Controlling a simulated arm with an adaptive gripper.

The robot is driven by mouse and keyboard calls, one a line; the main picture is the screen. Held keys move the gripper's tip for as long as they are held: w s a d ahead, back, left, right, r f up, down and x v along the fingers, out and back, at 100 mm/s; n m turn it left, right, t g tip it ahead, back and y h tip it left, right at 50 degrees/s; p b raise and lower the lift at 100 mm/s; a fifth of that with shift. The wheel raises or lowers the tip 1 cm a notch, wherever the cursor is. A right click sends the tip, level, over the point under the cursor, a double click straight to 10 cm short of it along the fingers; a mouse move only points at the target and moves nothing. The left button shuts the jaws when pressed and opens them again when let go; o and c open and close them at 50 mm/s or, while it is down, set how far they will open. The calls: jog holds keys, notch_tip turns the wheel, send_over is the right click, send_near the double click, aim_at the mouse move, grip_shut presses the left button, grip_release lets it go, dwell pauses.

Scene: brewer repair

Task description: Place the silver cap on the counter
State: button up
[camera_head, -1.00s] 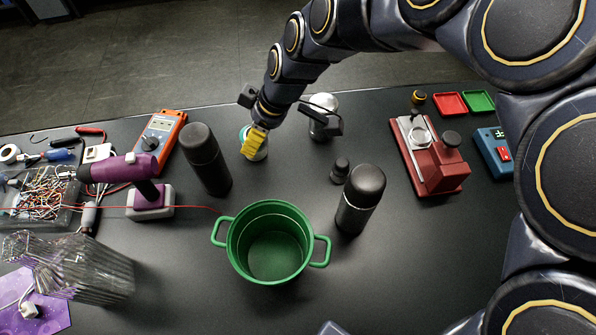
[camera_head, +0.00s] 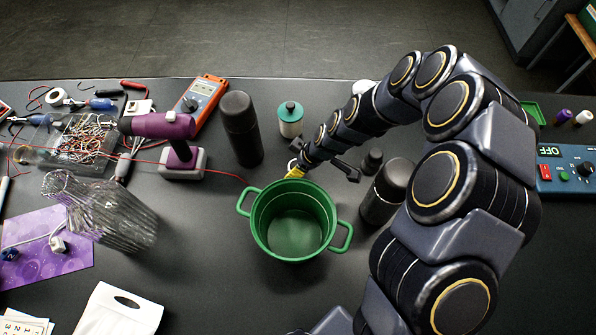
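My gripper (camera_head: 297,170) is just above or behind the far rim of the green pot (camera_head: 258,243), with a yellow part at its tip. Whether its fingers are open, or hold anything, is too small to make out. I cannot clearly pick out the silver cap. A pale, silvery rounded top (camera_head: 363,87) shows behind my arm, most of it hidden. A cream canister with a teal lid and dark knob (camera_head: 290,118) stands upright behind my gripper. The black counter (camera_head: 215,265) lies under everything.
Dark flasks stand left (camera_head: 241,130) and right (camera_head: 383,195) of the pot, the right one partly covered by my arm. A purple tool (camera_head: 160,126), an orange meter (camera_head: 203,93) and a ribbed clear vessel (camera_head: 105,212) are at left. Counter in front of the pot is clear.

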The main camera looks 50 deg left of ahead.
jog(key=shift+f, duration=1.6)
jog(key=shift+s+f, duration=0.1)
jog(key=shift+f, duration=0.05)
jog(key=o, duration=1)
jog(key=v, duration=0.5)
jog(key=shift+a, duration=0.1)
notch_tip(320, 180, up, 7)
jog(key=shift+r, duration=0.2)
